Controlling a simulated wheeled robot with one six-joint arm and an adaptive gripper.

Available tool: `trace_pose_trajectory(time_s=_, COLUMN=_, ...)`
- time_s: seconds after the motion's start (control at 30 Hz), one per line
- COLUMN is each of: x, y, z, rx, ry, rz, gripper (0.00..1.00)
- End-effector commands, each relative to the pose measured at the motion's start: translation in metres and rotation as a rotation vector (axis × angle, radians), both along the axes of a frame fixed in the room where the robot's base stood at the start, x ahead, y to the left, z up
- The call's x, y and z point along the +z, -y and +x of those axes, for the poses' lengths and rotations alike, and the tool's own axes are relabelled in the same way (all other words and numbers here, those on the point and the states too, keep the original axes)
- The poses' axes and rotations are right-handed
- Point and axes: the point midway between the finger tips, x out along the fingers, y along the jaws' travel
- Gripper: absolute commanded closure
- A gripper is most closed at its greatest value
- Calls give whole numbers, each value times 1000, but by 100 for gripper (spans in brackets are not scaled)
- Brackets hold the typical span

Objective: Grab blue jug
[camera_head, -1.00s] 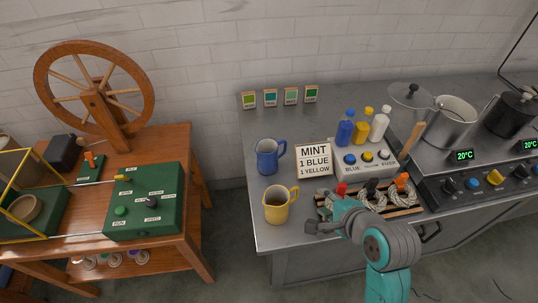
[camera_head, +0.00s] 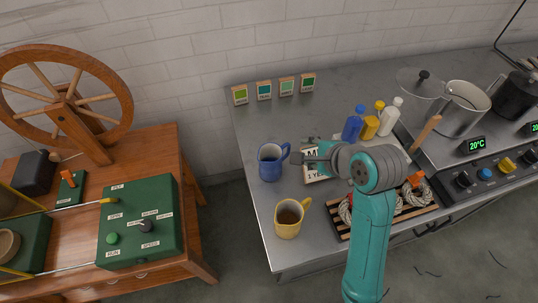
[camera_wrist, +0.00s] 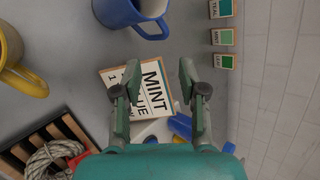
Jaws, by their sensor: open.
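The blue jug (camera_head: 271,163) stands upright on the grey counter, with its handle on the right side. It also shows at the top of the wrist view (camera_wrist: 122,12), with its handle facing the gripper. My gripper (camera_head: 297,157) is open and empty, just right of the jug's handle in the head view. In the wrist view my gripper (camera_wrist: 157,75) has its two fingers spread apart, pointing toward the jug, with a gap between fingertips and handle. The mint sign card (camera_wrist: 142,92) lies beyond the fingers. In the head view my arm partly covers the card (camera_head: 318,176).
A yellow jug (camera_head: 289,217) with dark contents stands in front of the blue jug. A wooden rack (camera_head: 415,212) with rope skeins is at the right front. Blue, yellow and white bottles (camera_head: 371,126) stand behind my arm. Small colour cards (camera_head: 264,91) line the back. Left of the jug is the counter edge (camera_head: 247,168).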

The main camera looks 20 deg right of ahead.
Motion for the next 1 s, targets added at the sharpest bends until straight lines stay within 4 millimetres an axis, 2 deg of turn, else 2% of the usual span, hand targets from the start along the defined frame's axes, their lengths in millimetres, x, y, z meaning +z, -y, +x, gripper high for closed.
trace_pose_trajectory(time_s=0.2, x=-22, y=-6, z=23, rx=1, ry=-2, rz=-1, gripper=58)
trace_pose_trajectory(time_s=0.47, x=-33, y=-9, z=36, rx=2, ry=-1, rz=-1, gripper=58)
trace_pose_trajectory(time_s=0.73, x=-53, y=-15, z=66, rx=1, ry=-2, rz=-1, gripper=58)
trace_pose_trajectory(time_s=1.0, x=-60, y=-17, z=74, rx=1, ry=1, rz=-1, gripper=58)
